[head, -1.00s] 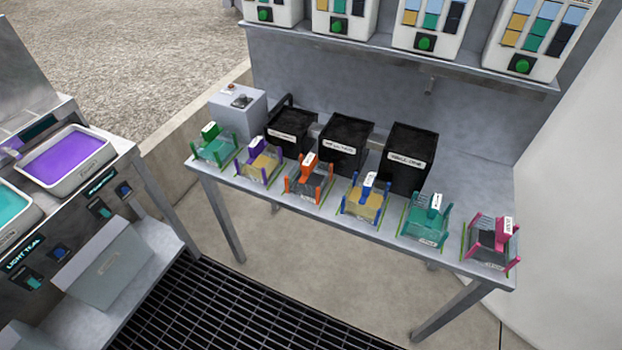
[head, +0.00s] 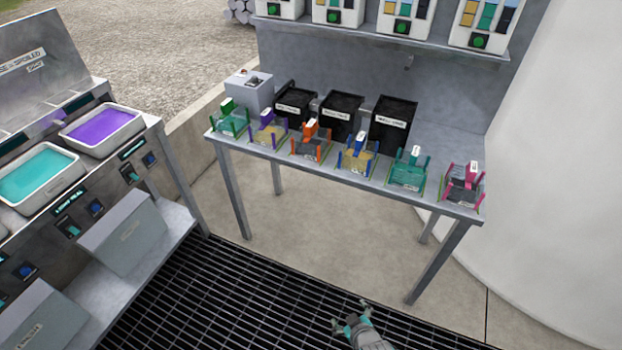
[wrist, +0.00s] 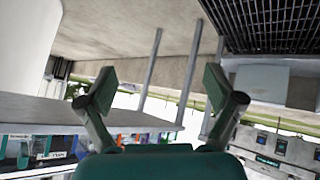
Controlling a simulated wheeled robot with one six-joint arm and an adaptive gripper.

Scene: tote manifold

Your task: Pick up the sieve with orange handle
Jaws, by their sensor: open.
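The sieve with orange handle (head: 308,147) stands on the grey table, third from the left in a row of several sieves. It has orange posts and a dark mesh. My gripper (head: 350,317) is low in front of the table, over the dark floor grating, well apart from the sieve. In the wrist view my gripper (wrist: 160,88) is open with nothing between its fingers. That view is turned over, and a small orange part shows far off under the table edge; most of the sieve cannot be made out there.
Sieves with green, purple, blue, teal and pink handles share the table (head: 432,201). Black bins (head: 342,118) stand behind them, under a shelf of dispensers (head: 403,15). A bench with a purple tray (head: 103,130) and a teal tray (head: 40,176) stands at left. The floor grating (head: 240,290) is clear.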

